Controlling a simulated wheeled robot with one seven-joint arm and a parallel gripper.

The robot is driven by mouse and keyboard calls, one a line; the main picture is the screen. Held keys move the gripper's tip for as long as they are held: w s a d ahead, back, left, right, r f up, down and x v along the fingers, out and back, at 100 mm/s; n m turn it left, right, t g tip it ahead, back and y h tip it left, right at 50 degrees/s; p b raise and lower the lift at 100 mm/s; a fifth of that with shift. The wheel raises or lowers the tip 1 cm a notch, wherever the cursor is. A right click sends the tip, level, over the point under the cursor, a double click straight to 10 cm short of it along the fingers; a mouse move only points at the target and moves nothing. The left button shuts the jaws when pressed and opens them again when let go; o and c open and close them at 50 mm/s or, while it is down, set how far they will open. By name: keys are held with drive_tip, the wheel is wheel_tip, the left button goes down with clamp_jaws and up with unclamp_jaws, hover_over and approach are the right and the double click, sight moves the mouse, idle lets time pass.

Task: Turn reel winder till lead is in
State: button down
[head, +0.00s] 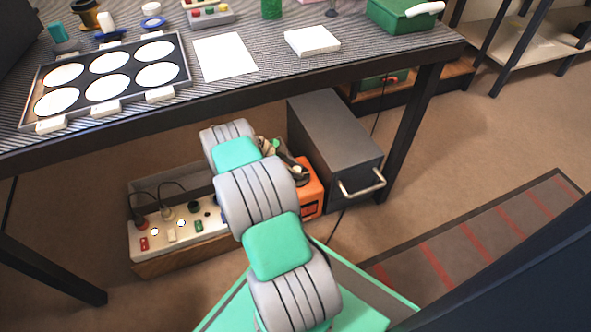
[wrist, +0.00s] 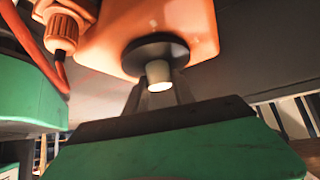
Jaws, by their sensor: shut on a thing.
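The orange reel (head: 311,188) stands on the floor under the workbench, partly hidden by my arm in the head view. In the wrist view its orange body (wrist: 200,25) fills the top. A black round hub (wrist: 155,53) with a pale knob (wrist: 158,74) sticks out of its underside as pictured. My gripper (wrist: 158,92) is shut on the pale knob, its grey fingers on either side. A red lead (wrist: 30,45) runs down the left beside a ribbed orange fitting (wrist: 62,32). How much lead is out cannot be seen.
A dark metal cabinet (head: 335,135) with a bar handle stands right of the reel. A power strip box (head: 180,235) with plugs stands to the left. The workbench (head: 270,85) overhangs both. A red-striped mat (head: 480,240) lies on open floor at right.

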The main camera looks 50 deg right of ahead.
drive_tip(key=shift+m, duration=0.3)
drive_tip(key=c, duration=1.1)
unclamp_jaws()
drive_tip(key=shift+o, duration=0.2)
